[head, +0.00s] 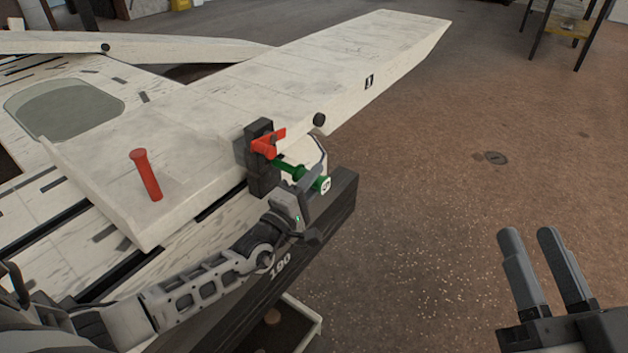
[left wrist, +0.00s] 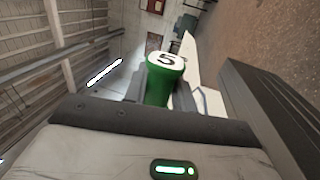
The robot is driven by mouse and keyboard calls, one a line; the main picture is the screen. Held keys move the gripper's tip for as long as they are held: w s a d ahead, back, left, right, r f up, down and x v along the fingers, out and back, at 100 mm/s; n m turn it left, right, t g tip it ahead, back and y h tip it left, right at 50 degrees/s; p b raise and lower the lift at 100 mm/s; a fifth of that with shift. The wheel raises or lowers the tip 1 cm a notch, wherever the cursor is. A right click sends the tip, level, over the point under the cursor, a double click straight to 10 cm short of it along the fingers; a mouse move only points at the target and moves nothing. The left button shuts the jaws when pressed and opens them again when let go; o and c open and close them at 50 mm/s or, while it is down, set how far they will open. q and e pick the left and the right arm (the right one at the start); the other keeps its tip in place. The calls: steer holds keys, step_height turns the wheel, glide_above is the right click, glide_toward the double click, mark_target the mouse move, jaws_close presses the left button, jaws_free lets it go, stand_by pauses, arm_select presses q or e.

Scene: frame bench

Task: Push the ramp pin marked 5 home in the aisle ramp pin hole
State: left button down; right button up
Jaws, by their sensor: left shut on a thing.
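The green ramp pin (head: 284,168) has a white head marked 5, which also shows up close in the left wrist view (left wrist: 165,62). My left gripper (head: 306,182) is shut on this pin near its head and holds it roughly level. The pin's far end points at the dark bracket (head: 258,182) on the ramp's side. The hole itself is hidden, and I cannot tell whether the tip is inside it. A red lever-like piece (head: 267,146) sits on the bracket just above the pin. My right gripper (head: 530,238) is open and empty over the floor.
The long pale ramp (head: 290,75) runs up to the right. Open floor (head: 440,190) is on the right.

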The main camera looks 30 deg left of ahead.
mark_target(279, 167)
arm_select(q)
steer(key=shift+w+a+b, duration=0.15)
steer(key=shift+a+b, duration=0.5)
steer(key=shift+a, duration=0.6)
steer(key=shift+w+a+f+b, duration=0.1)
steer(key=shift+a+b, duration=0.4)
steer(key=shift+a, duration=0.15)
steer(key=shift+w+a+f+b, duration=0.1)
steer(key=shift+a+b, duration=0.35)
steer(key=shift+a, duration=0.2)
steer(key=shift+a+r, duration=0.1)
steer(key=shift+a, duration=0.25)
steer(key=shift+w+a+r, duration=0.15)
steer(key=shift+a+r, duration=0.05)
steer(key=shift+a, duration=0.45)
steer(key=shift+w+a+r+b, duration=0.1)
steer(key=shift+a+b, duration=0.2)
steer(key=shift+a, duration=0.4)
